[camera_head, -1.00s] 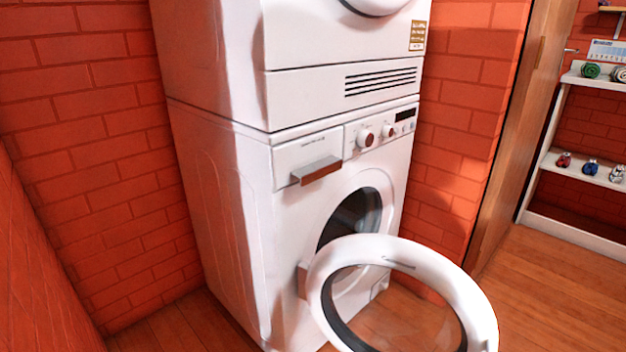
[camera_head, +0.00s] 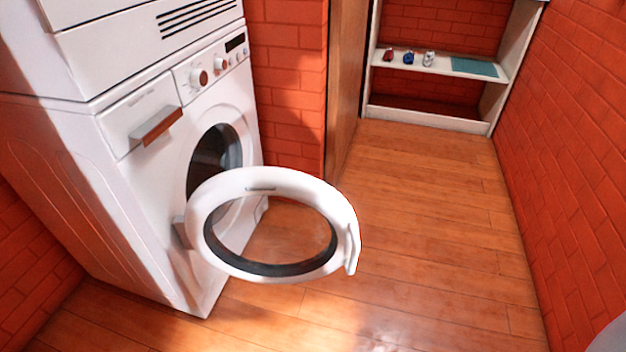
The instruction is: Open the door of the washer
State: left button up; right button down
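The white washer (camera_head: 160,215) stands at the left, under a second white machine (camera_head: 110,40). Its round door (camera_head: 205,200) is wide open, swung out from the front on a hinge at the left side of the opening. The door's ring is white with a dark inner rim, and the floor shows through its middle. The drum opening (camera_head: 212,160) is uncovered behind it. Neither of my grippers is in view. A grey shape at the bottom right corner is too cut off to identify.
Wooden floor (camera_head: 430,230) lies clear to the right of the door. A brick wall (camera_head: 565,150) bounds the right side. A white shelf (camera_head: 440,65) with several small items stands at the back, past a wooden door edge (camera_head: 345,80).

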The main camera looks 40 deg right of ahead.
aim_at(214, 197)
jog(key=l+u, duration=0.2)
jog(key=u, duration=0.2)
jog(key=l+u, duration=0.45)
jog(key=u, duration=0.3)
jog(key=k+l+u, duration=0.1)
jog(key=l, duration=0.3)
jog(key=k+l+u, duration=0.1)
jog(key=l, duration=0.35)
jog(key=k+l+u, duration=0.25)
jog(key=k+l, duration=0.15)
jog(key=l, duration=0.35)
jog(key=k+l, duration=0.15)
jog(key=k, duration=0.1)
